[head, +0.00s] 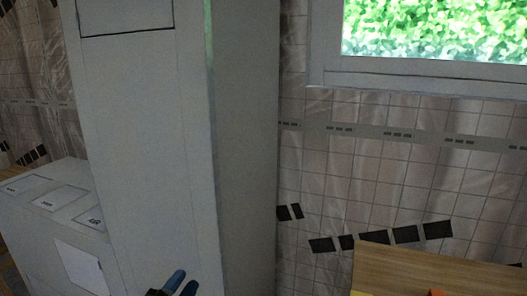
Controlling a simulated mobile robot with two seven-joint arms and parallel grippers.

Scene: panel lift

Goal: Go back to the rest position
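My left gripper (181,283) shows at the bottom edge of the head view, left of the middle. Only its two blue fingertips and a bit of dark body are in view, in front of the lower part of a tall grey cabinet (150,150). The fingertips lie close to each other, and whether they are open or shut is unclear. I see nothing held between them. My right gripper is not in view.
A low grey box unit (60,225) with several white labels stands left of the cabinet. A wooden surface (420,268) is at the lower right, with an orange thing (437,293) at the frame's edge. Behind are a tiled wall (400,175) and a window (440,30).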

